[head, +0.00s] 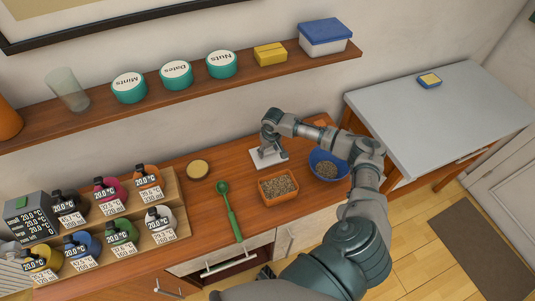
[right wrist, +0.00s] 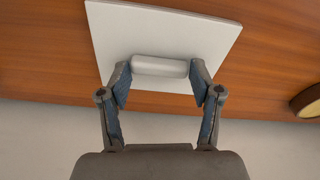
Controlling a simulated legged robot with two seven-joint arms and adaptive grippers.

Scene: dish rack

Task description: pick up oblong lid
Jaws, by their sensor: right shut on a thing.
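The oblong lid is a flat white rectangular plate (head: 258,161) with a rounded bar handle, on or just above the wooden counter. It also fills the top of the right wrist view (right wrist: 205,32). My right gripper (head: 269,145) is above it, pointing down. In the right wrist view its two fingers (right wrist: 160,72) are closed on the ends of the handle (right wrist: 160,66). I cannot tell whether the lid touches the counter. A small dark part at the bottom of the head view may be my left gripper (head: 266,272); its fingers are mostly hidden.
An orange tray (head: 293,195) and a blue bowl (head: 341,176), both with grainy contents, stand close to the lid. A green spoon (head: 232,218) and round lid (head: 198,169) lie to the left. A shelf (head: 148,107) with teal containers hangs behind.

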